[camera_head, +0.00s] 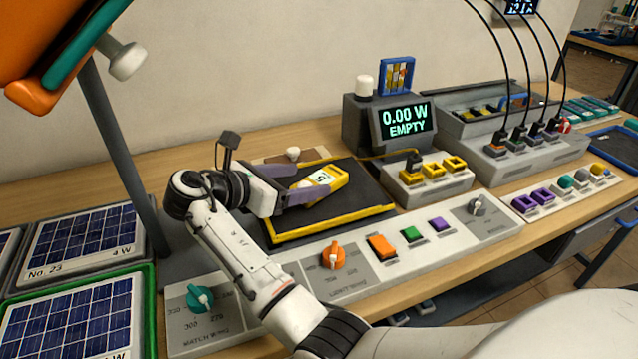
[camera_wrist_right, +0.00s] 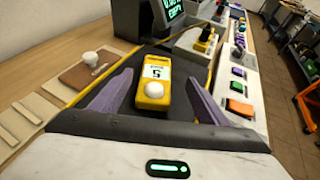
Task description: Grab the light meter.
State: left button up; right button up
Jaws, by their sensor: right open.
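The light meter (camera_head: 319,182) is a yellow handheld device with a white display and a white dome at one end. It lies on a black mat with yellow edges (camera_head: 345,218). My right gripper (camera_head: 298,186) is open, with its purple fingers low over the mat and pointing at the meter. In the right wrist view the meter (camera_wrist_right: 154,82) lies between and slightly beyond the two spread fingers (camera_wrist_right: 157,98), its white dome end nearest me. I cannot tell whether a finger touches it. My left gripper is not in view.
A grey display unit (camera_head: 400,122) reading "0.00 W EMPTY" stands behind the mat. A control panel with an orange knob (camera_head: 333,255) and coloured buttons runs along the front. Solar panels (camera_head: 84,240) lie at left beside a grey post (camera_head: 122,160). A brown board with a white knob (camera_wrist_right: 90,59) is left of the mat.

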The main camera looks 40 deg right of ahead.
aim_at(325, 176)
jog(key=x, duration=0.9)
jog(key=shift+w+a, duration=0.15)
jog(key=shift+w, duration=0.15)
jog(key=shift+c, duration=0.2)
jog(key=c, duration=1.3)
